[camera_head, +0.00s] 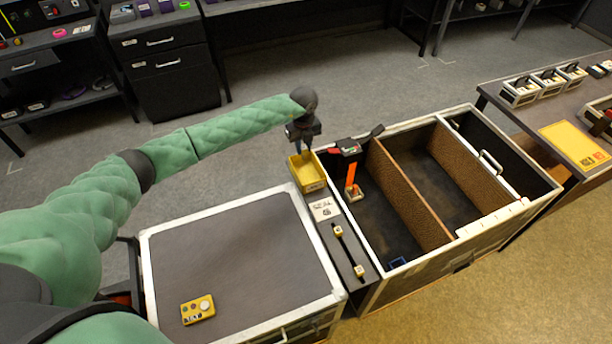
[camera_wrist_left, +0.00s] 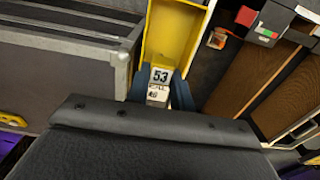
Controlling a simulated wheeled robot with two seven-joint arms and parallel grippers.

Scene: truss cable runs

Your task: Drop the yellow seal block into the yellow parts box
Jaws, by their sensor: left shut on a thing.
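The yellow parts box (camera_head: 308,178) is a small open bin at the back left corner of the big case, on the narrow ledge. In the left wrist view its yellow inside (camera_wrist_left: 172,32) shows just beyond my fingers. My left gripper (camera_head: 303,150) points down over the box's back part. In the left wrist view my left gripper (camera_wrist_left: 158,92) is shut on a small block (camera_wrist_left: 159,84) with white labels, one reading 53. I take it for the yellow seal block; its yellow sides are mostly hidden. My right gripper is not in view.
A yellow control box (camera_head: 197,309) lies on the grey case top (camera_head: 240,250), otherwise clear.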

